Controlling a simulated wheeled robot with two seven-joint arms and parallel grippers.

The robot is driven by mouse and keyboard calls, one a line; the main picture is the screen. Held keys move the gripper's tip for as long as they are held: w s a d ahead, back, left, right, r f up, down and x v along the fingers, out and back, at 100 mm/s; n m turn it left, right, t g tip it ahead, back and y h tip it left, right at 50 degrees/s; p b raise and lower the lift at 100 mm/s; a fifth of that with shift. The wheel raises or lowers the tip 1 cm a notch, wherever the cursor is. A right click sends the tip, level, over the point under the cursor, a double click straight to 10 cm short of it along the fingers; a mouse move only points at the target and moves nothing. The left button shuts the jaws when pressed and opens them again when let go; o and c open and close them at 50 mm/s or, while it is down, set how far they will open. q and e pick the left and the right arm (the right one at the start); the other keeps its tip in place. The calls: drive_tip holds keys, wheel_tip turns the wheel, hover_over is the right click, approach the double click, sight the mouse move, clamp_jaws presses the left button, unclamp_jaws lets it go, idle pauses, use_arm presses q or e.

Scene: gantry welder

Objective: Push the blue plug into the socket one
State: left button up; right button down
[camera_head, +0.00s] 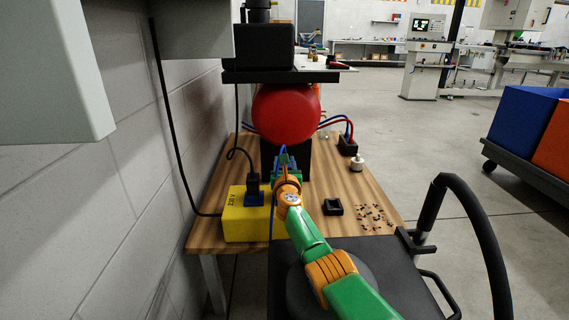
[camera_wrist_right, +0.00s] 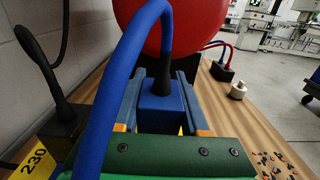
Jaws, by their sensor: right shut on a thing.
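The blue plug (camera_wrist_right: 160,105) is a blue block with a thick blue cable arching up from its top. In the head view my right gripper (camera_head: 285,163) is over the table, right of the yellow 230 V box (camera_head: 246,225), in front of the red cylinder. I cannot tell which socket is number one. The blue plug's underside is hidden. My left gripper is not in view.
A red cylinder (camera_head: 286,113) lies behind my gripper under a black shelf (camera_head: 283,75). A small black tray (camera_head: 332,207), scattered small parts (camera_head: 372,215), a white knob (camera_head: 357,163) and a black block with cables (camera_head: 347,146) are on the wooden table (camera_head: 358,190). A wall closes the left side.

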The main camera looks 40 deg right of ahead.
drive_tip(key=shift+s+p, duration=0.1)
drive_tip(key=shift+p, duration=0.3)
idle(0.3)
drive_tip(key=shift+f, duration=0.1)
drive_tip(key=shift+f+b, duration=0.35)
drive_tip(key=shift+b, duration=0.15)
drive_tip(key=shift+f+b, duration=1.65)
drive_tip(key=shift+c, duration=1.7)
unclamp_jaws()
